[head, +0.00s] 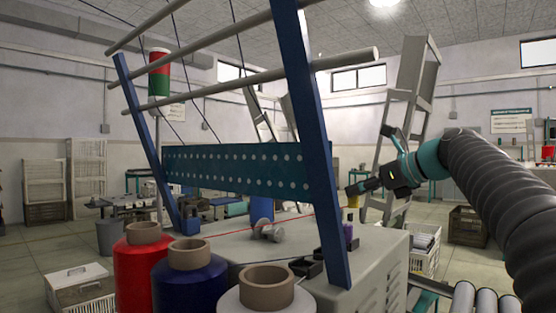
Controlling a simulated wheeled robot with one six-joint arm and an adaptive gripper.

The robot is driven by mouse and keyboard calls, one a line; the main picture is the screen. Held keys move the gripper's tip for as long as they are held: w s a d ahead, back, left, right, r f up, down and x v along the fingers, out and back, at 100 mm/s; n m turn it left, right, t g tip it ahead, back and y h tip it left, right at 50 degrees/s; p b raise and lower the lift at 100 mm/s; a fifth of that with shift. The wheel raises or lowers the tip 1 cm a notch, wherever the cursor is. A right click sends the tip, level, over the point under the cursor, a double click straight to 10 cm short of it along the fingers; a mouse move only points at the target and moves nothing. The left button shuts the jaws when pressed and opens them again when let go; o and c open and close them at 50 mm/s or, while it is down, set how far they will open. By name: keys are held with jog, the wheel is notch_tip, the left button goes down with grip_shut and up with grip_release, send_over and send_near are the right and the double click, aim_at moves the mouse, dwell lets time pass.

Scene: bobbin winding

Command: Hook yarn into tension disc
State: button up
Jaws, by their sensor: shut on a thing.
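The red yarn (255,226) runs as a thin line over the machine top, rising to the right toward the blue post. A grey metal part with round discs (267,230), which looks like the tension disc, sits on the machine top. The yarn passes close to it, but I cannot tell whether they touch. My gripper (352,189) is right of the blue post, above the machine's right end and apart from the discs. It is shut; the yarn appears to lead to it, but the held part is too small to see.
A red cone (143,262), a blue cone (190,274) and a pale cone (266,290) stand in front. The slanted blue post (322,165) and perforated teal panel (235,168) stand between my view and the room behind. Rollers (475,297) lie at lower right.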

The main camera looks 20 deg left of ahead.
jog(key=s+a+r+n+g+y, duration=0.1)
jog(key=s+a+r, duration=0.2)
jog(key=a, duration=0.6)
jog(key=s+a+r+n+g, duration=0.1)
jog(key=s+a+r, duration=0.2)
jog(key=a, duration=0.5)
jog(key=shift+s+a+f+p, duration=0.1)
jog(key=shift+a+f+p, duration=0.05)
jog(key=shift+f, duration=1.5)
jog(key=shift+a+f+p, duration=0.1)
jog(key=shift+f+p, duration=0.05)
jog(key=shift+f, duration=1.5)
jog(key=shift+s+d, duration=0.1)
jog(key=shift+d, duration=0.15)
jog(key=shift+f+b, duration=1.1)
jog(key=shift+f, duration=0.9)
jog(key=shift+w+d+r+p, duration=0.1)
jog(key=shift+w+d+p, duration=0.15)
jog(key=shift+w+p, duration=0.3)
jog(key=shift+w+d+r+p, duration=0.1)
jog(key=shift+w+d+p, duration=0.15)
jog(key=shift+w+p, duration=0.3)
jog(key=shift+w+d, duration=0.25)
jog(key=shift+w, duration=0.35)
jog(key=shift+w+d, duration=0.25)
jog(key=shift+w, duration=0.35)
